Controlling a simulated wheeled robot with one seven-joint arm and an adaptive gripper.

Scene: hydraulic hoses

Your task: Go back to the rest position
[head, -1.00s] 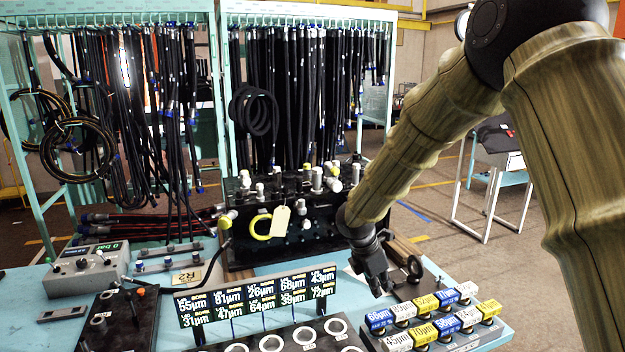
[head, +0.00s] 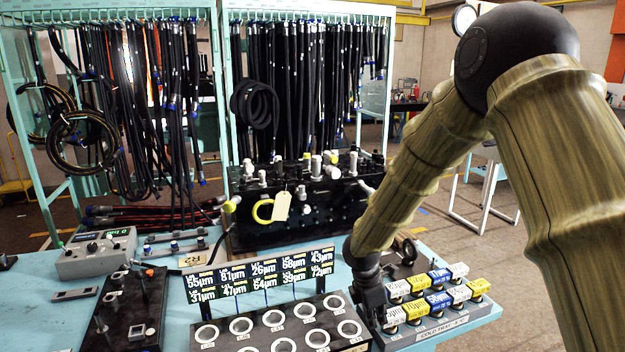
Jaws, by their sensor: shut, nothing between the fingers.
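My gripper (head: 374,312) points down at the end of my arm, in the lower middle of the head view. It is shut and empty.
A display board (head: 262,273) with size readings stands behind the ring block. A black manifold (head: 300,210) with a yellow ring and tag stands at the back. A gauge box (head: 97,253) is at left. Hose racks (head: 222,90) stand behind the blue table (head: 30,290).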

